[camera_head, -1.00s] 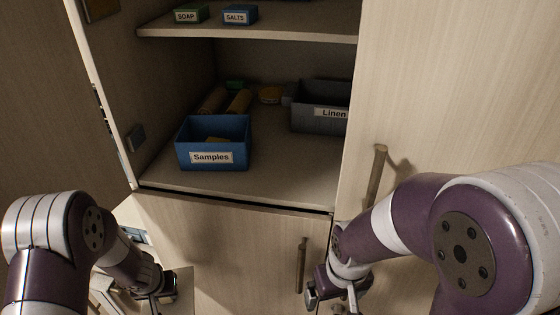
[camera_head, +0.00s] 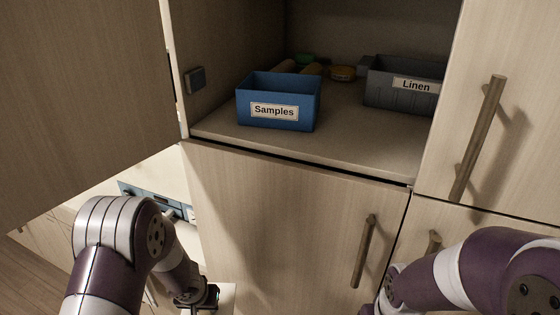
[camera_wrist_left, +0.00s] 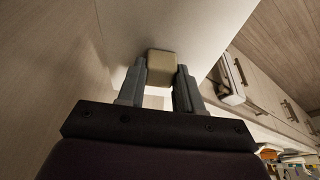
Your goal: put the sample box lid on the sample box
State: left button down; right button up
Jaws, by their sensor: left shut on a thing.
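The sample box (camera_head: 255,92) is blue, labelled "Samples", and stands upright with its top open near the front of the cupboard shelf. My left gripper (camera_head: 204,303) is low in the head view, below and left of the box. In the left wrist view my left gripper (camera_wrist_left: 160,82) is shut on a small tan block. The block meets a broad pale flat panel (camera_wrist_left: 185,25), which looks like the sample box lid with the block as its knob. My right gripper (camera_head: 367,311) is at the bottom edge, mostly cut off, so its jaws are hidden.
A grey "Linen" bin (camera_head: 400,90) stands right of the box. An open door (camera_head: 80,90) is at the left. A closed door with a handle (camera_head: 478,138) is at the right. Shelf room lies in front of the bin.

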aim_at(207, 312)
pick_arm(q)
notch_tip(207, 312, down, 4)
jog(key=shift+d+r+b, duration=0.15)
jog(key=shift+r+b, duration=0.05)
jog(key=shift+b, duration=0.6)
jog(key=shift+r, duration=0.1)
notch_tip(207, 312, up, 21)
jog(key=p, duration=2.1)
jog(key=shift+r+p, duration=0.2)
jog(key=shift+p, duration=0.15)
pick_arm(e)
notch_tip(207, 312, up, 18)
pick_arm(q)
jog(key=shift+s, duration=0.1)
pick_arm(e)
jog(key=shift+s, duration=0.1)
